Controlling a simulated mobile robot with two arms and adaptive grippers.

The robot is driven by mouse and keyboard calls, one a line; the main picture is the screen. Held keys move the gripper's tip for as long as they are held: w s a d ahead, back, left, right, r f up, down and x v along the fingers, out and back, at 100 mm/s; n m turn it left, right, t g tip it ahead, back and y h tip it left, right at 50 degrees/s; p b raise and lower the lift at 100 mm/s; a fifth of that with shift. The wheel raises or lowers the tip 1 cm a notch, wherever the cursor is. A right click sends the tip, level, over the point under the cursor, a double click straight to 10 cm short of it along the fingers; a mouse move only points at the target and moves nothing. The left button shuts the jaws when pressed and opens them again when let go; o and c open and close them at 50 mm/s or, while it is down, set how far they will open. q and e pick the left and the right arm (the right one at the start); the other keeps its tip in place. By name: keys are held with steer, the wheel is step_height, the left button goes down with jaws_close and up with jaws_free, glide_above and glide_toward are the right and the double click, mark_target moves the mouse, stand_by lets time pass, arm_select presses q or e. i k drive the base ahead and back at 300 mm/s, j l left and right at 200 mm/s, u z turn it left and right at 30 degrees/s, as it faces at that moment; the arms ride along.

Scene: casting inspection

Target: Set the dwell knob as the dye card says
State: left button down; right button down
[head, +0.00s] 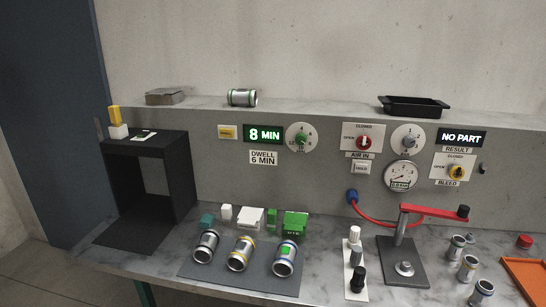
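The dwell knob (300,138) is a green knob on a round white dial on the grey back panel; its pointer direction is too small to read. The lit display (263,134) to its left reads 8 MIN. A white card (263,157) under the display reads DWELL 6 MIN. Neither of my grippers is in view, and nothing touches the knob.
Three metal cylinders (238,254) lie on a grey mat below the panel, with small green and white items behind them. A black open box (185,160) stands at left. A red-handled fixture (402,265) stands at right. Space directly before the knob is clear.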

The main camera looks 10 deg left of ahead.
mark_target(301, 138)
steer(key=z, duration=1.25)
steer(key=u, duration=1.25)
steer(key=i+j+z, duration=0.15)
steer(key=j, duration=0.2)
steer(key=i+j+z, duration=0.1)
steer(key=j, duration=0.3)
steer(key=i+j+z, duration=0.15)
steer(key=j, duration=0.2)
steer(key=i+j+z, duration=0.15)
steer(key=j, duration=0.25)
steer(key=j+z, duration=0.15)
steer(key=j, duration=0.25)
